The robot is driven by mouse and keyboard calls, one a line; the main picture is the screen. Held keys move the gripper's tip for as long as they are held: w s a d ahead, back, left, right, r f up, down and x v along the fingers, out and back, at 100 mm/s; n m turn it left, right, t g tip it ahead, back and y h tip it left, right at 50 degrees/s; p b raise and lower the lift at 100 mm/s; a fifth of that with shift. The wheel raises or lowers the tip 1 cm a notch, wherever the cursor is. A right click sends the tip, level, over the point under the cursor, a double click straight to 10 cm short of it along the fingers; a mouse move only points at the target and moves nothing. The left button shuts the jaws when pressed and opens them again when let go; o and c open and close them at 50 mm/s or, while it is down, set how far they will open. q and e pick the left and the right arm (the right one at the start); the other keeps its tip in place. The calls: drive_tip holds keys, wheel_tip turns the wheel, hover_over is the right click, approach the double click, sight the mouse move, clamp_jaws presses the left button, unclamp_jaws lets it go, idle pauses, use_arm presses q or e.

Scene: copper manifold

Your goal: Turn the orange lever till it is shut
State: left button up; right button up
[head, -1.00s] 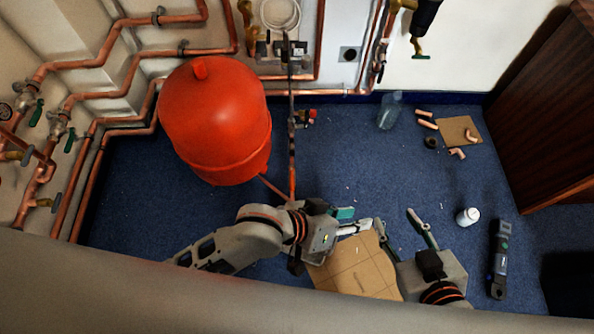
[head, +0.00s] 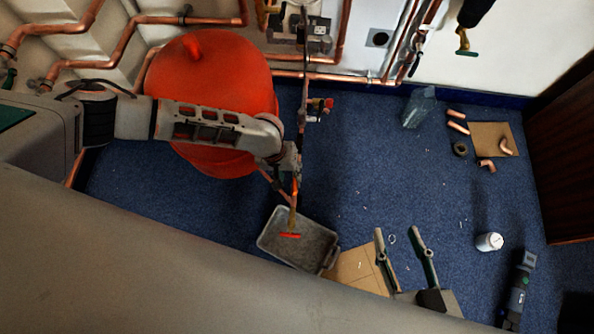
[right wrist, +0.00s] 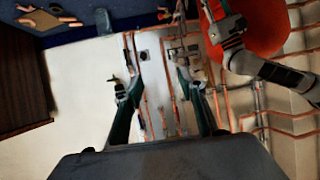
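The orange lever (head: 290,235) shows in the head view at the lower end of a thin upright pipe with a brass fitting (head: 292,218), above a grey tray. My left arm reaches across the red tank, and its gripper (head: 291,165) is at this pipe, above the lever in the picture. Its fingers are mostly hidden, so I cannot tell whether they touch the pipe. My right gripper (head: 398,238) is open and empty, low in the head view. Its spread fingers also show in the right wrist view (right wrist: 158,90).
The red tank (head: 215,90) stands behind my left arm. The grey tray (head: 264,243) is on the blue carpet beside cardboard (head: 357,268). A white bottle (head: 489,242), a dark tool (head: 519,285) and copper offcuts (head: 456,120) lie right. Carpet between the pipe and offcuts is mostly clear.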

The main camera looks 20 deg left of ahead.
sight(294, 184)
use_arm(q)
drive_tip(key=f+b, duration=0.1)
drive_tip(key=f, duration=0.1)
drive_tip(key=f+b, duration=0.1)
drive_tip(key=f, duration=0.1)
drive_tip(key=f+b, duration=0.1)
drive_tip(key=f, duration=0.2)
drive_tip(key=shift+d+b, duration=0.3)
drive_tip(key=shift+d, duration=0.05)
drive_tip(key=shift+d+f, duration=0.1)
drive_tip(key=shift+f, duration=0.15)
drive_tip(key=shift+w+f, duration=0.1)
drive_tip(key=shift+w, duration=0.05)
drive_tip(key=shift+w+d, duration=0.1)
drive_tip(key=shift+w, duration=0.1)
use_arm(e)
drive_tip(key=a+m, duration=0.2)
drive_tip(key=a, duration=0.1)
drive_tip(key=a+m+y, duration=0.1)
drive_tip(key=shift+s+a, duration=0.3)
drive_tip(key=shift+s, duration=0.1)
use_arm(q)
clamp_jaws()
